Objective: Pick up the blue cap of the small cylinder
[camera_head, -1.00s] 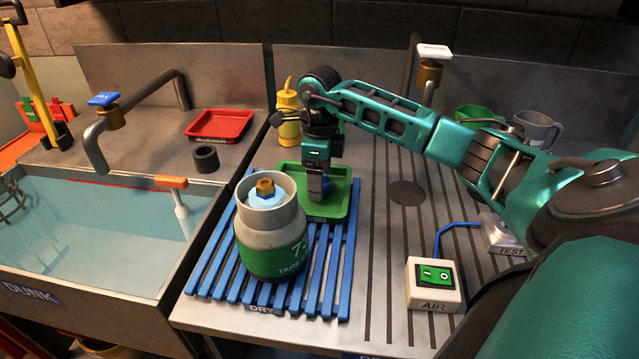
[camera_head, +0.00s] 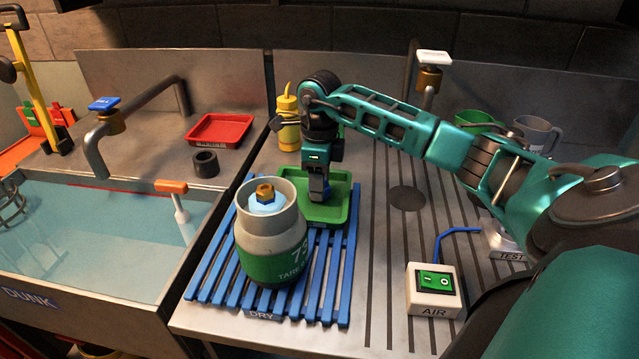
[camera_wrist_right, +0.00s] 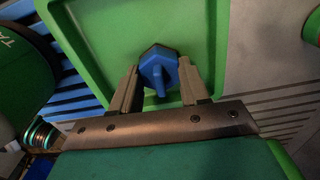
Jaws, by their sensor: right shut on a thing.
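The blue cap (camera_wrist_right: 158,68) is between the two fingers of my right gripper (camera_wrist_right: 158,85) in the right wrist view, over the green tray (camera_wrist_right: 100,30). The fingers are shut on it. In the head view my right gripper (camera_head: 319,196) points down into the green tray (camera_head: 338,208), and the cap is hidden or too small to tell there. The cylinder (camera_head: 272,240), grey with a green band, stands upright on the blue slatted rack (camera_head: 335,290), with a brass valve (camera_head: 265,192) inside its collar. My left gripper is not in view.
A water-filled sink (camera_head: 90,225) lies at the left. A red tray (camera_head: 219,130) and a dark ring (camera_head: 205,163) sit behind it. A yellow bottle (camera_head: 288,125) stands behind my right gripper. The AIR switch box (camera_head: 434,290) stands at the right on the grooved counter.

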